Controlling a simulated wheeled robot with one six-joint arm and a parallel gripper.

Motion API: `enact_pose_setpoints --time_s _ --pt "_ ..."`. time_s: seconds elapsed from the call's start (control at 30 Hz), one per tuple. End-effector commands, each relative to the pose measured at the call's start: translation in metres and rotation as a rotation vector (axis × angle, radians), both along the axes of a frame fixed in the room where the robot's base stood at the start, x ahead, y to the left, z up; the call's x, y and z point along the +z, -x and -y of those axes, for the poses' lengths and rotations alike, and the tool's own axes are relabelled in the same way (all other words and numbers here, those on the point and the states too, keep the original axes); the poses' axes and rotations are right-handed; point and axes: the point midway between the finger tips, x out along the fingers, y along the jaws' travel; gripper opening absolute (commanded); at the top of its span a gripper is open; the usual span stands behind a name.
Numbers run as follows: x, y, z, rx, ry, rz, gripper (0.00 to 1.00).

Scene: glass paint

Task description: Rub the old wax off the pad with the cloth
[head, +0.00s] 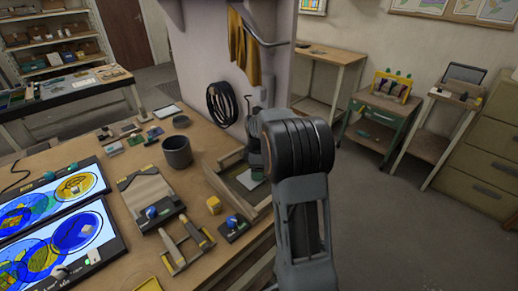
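A pale flat piece, possibly the pad (246,179), lies in a shallow wooden tray (214,180) at the right end of the workbench. I cannot make out wax on it. A mustard-yellow cloth (240,52) hangs from a rail on the pillar behind the bench; whether it is the task's cloth I cannot tell. My gripper (257,172) points down over the tray, mostly hidden behind my own dark arm. A small green patch shows near its tip, and whether it holds this is unclear.
A coiled black cable (222,104) hangs on the pillar. Carts stand at the back right; floor there is clear.

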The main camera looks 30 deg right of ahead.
Motion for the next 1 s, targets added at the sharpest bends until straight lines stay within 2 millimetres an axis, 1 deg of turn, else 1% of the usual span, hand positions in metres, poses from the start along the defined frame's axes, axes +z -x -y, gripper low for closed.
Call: enact_pose_setpoints --time_s 0.03,0.07,0.6,0.77,1.0 --pt "0.016 -0.001 -0.001 0.002 0.001 0.004 0.52" --pt "0.024 -0.001 -0.002 0.002 0.001 0.006 0.52" --pt "0.071 -0.001 -0.006 0.01 0.0 0.002 0.52" --pt "0.08 -0.001 -0.007 0.012 0.0 0.001 0.52" --pt "0.08 -0.002 -0.007 0.012 0.0 0.001 0.52"
